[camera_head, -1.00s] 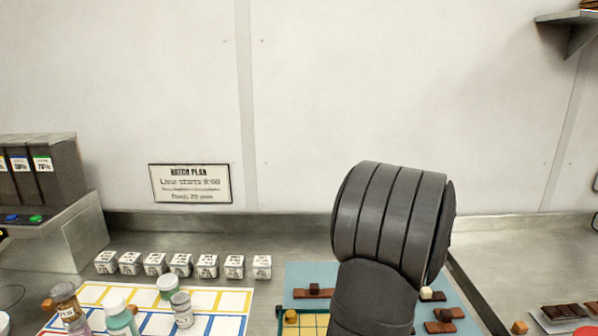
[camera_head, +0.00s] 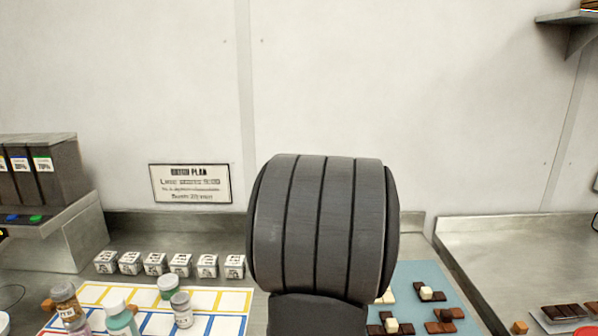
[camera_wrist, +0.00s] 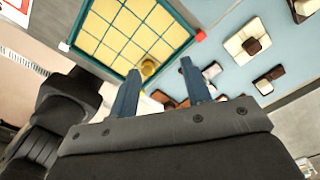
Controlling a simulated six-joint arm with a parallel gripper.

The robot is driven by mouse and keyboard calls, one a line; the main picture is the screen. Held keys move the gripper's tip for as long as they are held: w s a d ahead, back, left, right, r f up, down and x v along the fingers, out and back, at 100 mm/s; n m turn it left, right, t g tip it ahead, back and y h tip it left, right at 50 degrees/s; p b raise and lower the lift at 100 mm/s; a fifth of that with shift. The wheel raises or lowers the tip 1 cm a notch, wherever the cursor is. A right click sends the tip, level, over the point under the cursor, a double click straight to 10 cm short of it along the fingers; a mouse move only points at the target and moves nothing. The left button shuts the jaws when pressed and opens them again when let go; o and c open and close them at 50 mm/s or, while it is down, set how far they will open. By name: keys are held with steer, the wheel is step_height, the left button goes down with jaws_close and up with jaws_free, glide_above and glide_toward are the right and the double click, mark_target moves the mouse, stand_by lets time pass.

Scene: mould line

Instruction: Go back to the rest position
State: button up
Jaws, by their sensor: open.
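My gripper (camera_wrist: 158,84) shows in the wrist view with its two blue fingers apart and nothing between them. Past the fingertips lies a yellow gridded mould (camera_wrist: 122,32) with a dark green frame, and a small round yellow piece sits at its near corner. In the head view my arm's dark rounded link stands in the middle and hides the mould and my gripper. I cannot tell the gripper's height above the bench exactly.
A blue mat (camera_head: 413,273) holds several brown and white chocolate pieces. Several small labelled white blocks (camera_head: 181,264) stand in a row. Bottles (camera_head: 121,318) and jars stand on a coloured grid board (camera_head: 232,300) at left. A grey dispenser (camera_head: 45,170) stands far left.

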steer(key=shift+s+a+f+n, duration=0.1)
steer(key=shift+s+a+n, duration=0.2)
steer(key=shift+a, duration=0.65)
steer(key=shift+s+a+n, duration=0.2)
steer(key=shift+s+a, duration=0.15)
steer(key=shift+a, duration=0.55)
steer(key=shift+o, duration=0.6)
